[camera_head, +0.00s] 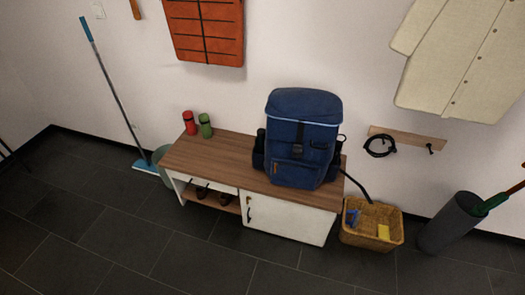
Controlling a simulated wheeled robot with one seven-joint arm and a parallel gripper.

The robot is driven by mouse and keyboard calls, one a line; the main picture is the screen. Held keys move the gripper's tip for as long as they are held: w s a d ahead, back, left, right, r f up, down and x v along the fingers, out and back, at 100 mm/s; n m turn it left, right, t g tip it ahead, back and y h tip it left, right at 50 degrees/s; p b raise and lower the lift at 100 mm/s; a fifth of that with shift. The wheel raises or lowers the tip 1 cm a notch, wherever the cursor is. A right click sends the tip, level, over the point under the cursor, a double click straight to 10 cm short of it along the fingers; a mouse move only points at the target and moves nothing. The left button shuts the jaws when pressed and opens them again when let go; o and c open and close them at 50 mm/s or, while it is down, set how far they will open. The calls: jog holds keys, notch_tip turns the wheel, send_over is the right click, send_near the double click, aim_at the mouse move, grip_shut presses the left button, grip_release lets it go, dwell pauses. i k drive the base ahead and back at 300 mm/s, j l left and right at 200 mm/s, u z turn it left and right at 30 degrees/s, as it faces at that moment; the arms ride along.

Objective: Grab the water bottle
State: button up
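Two bottles stand upright at the left end of a bench, close to each other. One is a red bottle (190,123) with a dark band. The other is a green bottle (206,126) just to its right. I cannot tell which of them is the water bottle. A dark object (259,150) shows at the left side of the blue backpack (301,138), and I cannot tell if it is a bottle in a side pocket. My gripper is not in view.
The wood-topped bench (228,154) stands against the wall. A wicker basket (371,235) and a grey bin (452,226) are to its right. A bucket (161,160) and broom (111,95) are at its left. The dark tiled floor (120,245) in front is clear.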

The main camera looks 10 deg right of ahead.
aim_at(260, 140)
jog(key=i+j, duration=2.05)
jog(key=k+j+u, duration=0.05)
jog(key=j, duration=0.05)
